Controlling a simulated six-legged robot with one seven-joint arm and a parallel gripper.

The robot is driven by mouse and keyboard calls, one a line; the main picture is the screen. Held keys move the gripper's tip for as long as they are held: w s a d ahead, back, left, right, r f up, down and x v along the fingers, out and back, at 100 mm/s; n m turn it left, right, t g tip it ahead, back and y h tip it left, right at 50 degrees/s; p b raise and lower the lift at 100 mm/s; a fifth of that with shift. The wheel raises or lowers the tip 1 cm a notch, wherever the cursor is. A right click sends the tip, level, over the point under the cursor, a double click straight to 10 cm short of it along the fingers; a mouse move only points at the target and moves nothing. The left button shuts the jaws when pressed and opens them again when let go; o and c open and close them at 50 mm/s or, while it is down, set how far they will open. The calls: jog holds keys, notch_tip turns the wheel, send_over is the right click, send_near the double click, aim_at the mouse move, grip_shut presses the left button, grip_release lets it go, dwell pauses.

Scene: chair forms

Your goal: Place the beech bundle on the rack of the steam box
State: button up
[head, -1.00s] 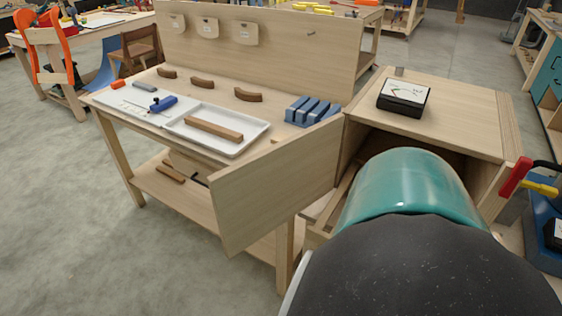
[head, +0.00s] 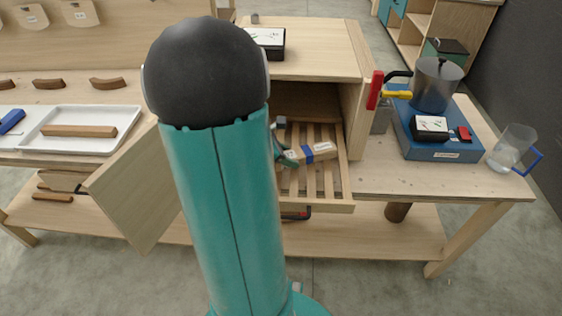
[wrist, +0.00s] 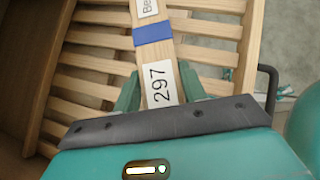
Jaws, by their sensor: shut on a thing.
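The beech bundle (head: 321,152) is a pale wood strip bundle with a blue band. In the wrist view the bundle (wrist: 152,53) shows a label reading 297 and part of another reading "Be". My gripper (head: 287,157) is shut on its near end; it also shows in the wrist view (wrist: 160,92). The bundle is over the slatted rack (head: 334,186), lying roughly across the slats; I cannot tell whether it touches them. The rack sticks out of the open front of the wooden steam box (head: 312,52). My arm hides the rack's left part.
The box's open door (head: 135,195) swings out on the left. A black-framed gauge (head: 270,40) sits on the box. To the right are a red-handled valve (head: 375,90), a metal pot (head: 436,85) on a blue base (head: 440,150), and a clear jug (head: 508,150).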

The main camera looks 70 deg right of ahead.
aim_at(285, 172)
jog(key=shift+w+d+f, duration=0.15)
jog(key=shift+w+f, duration=0.05)
jog(key=shift+f, duration=0.05)
jog(key=shift+w+d+f, duration=0.1)
jog(key=shift+f, duration=1.55)
jog(key=shift+f, duration=0.1)
jog(key=o, duration=1.2)
jog(key=shift+c, duration=0.2)
jog(key=shift+f, duration=0.1)
jog(key=shift+w+r, duration=0.1)
jog(key=shift+r, duration=0.2)
jog(key=v, duration=1.1)
jog(key=shift+w+a+r, duration=0.2)
jog(key=shift+a+r, duration=0.05)
jog(key=shift+r, duration=0.05)
